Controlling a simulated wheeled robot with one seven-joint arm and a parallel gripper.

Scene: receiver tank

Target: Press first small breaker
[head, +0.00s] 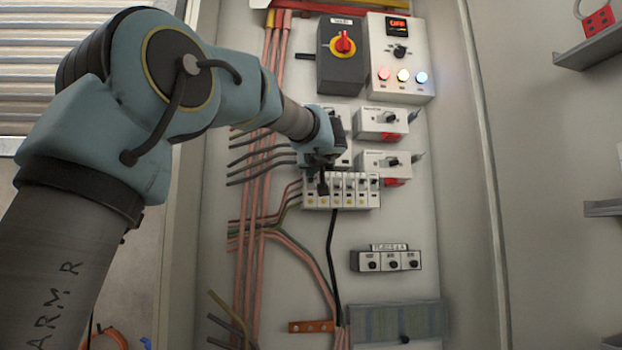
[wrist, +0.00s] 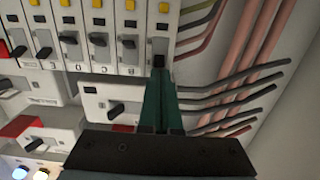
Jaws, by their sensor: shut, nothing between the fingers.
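A row of small white breakers (head: 345,204) with black switches and yellow marks sits mid-panel in the head view. In the wrist view the row appears upside down along the top, and the first small breaker (wrist: 161,28) is at its right end. My gripper (head: 322,190) is in front of the left part of the row. In the wrist view the green fingers of my gripper (wrist: 160,74) are closed together and hold nothing. Their tips lie at the lower end of this end breaker, close to its black switch. I cannot tell whether they touch it, and they partly cover that area.
Larger breakers (head: 380,122) sit above the row, just right of my wrist. A red rotary switch (head: 344,43) and a box with lamps (head: 402,75) are higher up. Cables (wrist: 235,95) run close beside the fingers. A three-knob box (head: 386,260) is below.

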